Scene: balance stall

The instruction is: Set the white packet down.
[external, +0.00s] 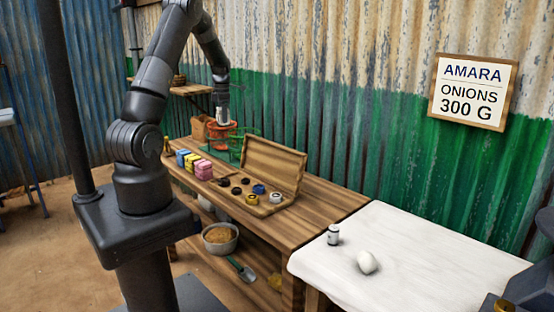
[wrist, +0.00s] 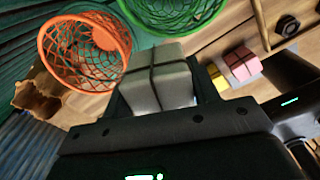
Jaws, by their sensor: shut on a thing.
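The white packet (wrist: 158,82), pale with dark bands across it, is held between the fingers of my gripper (external: 221,106). In the external view the packet (external: 221,116) hangs below the gripper, right over or beside the orange basket (external: 222,131); I cannot tell which there. In the wrist view the orange basket (wrist: 85,48) is to the packet's left and the green basket (wrist: 178,12) is above it. The packet's underside is hidden.
Blue (external: 182,158), yellow (external: 191,163) and pink (external: 203,169) packets stand on the wooden bench (external: 325,207). An open wooden box (external: 275,164) holds several weights. A white-topped table (external: 420,245) bears a small jar (external: 333,235) and a white lump (external: 367,262).

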